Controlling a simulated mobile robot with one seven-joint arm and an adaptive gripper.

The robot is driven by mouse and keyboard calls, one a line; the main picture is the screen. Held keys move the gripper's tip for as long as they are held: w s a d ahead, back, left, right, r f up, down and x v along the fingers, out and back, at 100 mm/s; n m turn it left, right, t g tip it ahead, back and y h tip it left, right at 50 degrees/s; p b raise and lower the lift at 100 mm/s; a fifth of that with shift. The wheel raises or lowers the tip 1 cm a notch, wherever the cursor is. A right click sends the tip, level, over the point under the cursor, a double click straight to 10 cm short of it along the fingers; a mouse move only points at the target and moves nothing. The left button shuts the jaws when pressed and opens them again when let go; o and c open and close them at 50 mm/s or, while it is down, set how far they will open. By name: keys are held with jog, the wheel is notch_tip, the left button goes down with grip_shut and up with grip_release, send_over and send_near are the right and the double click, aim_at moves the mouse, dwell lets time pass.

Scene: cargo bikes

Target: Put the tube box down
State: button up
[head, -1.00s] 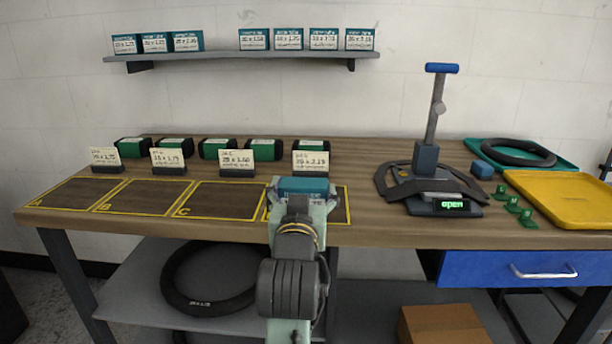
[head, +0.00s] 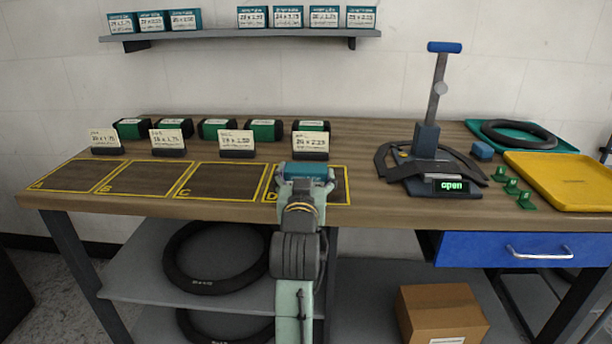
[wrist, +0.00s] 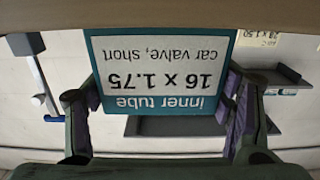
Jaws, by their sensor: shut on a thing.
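My gripper (head: 305,180) is shut on the tube box (head: 306,169), a teal box with a white label. The gripper and box appear over the back part of the yellow-outlined square D (head: 338,185). In the wrist view the box (wrist: 160,75) sits between the two fingers, its label upside down and reading inner tube, 16 x 1.75, car valve, short. The box's underside is hidden, so I cannot tell whether it touches the bench.
Squares A (head: 75,176), B (head: 145,179) and C (head: 222,182) are empty. Several size cards and green-black boxes stand behind the squares. A black stand with an "open" display (head: 451,186) and a yellow tray (head: 570,180) are to the right.

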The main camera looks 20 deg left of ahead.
jog(key=shift+f, duration=0.15)
jog(key=o, duration=1.4)
jog(key=shift+r, duration=0.25)
jog(key=b+v, duration=1.2)
jog(key=b, duration=0.1)
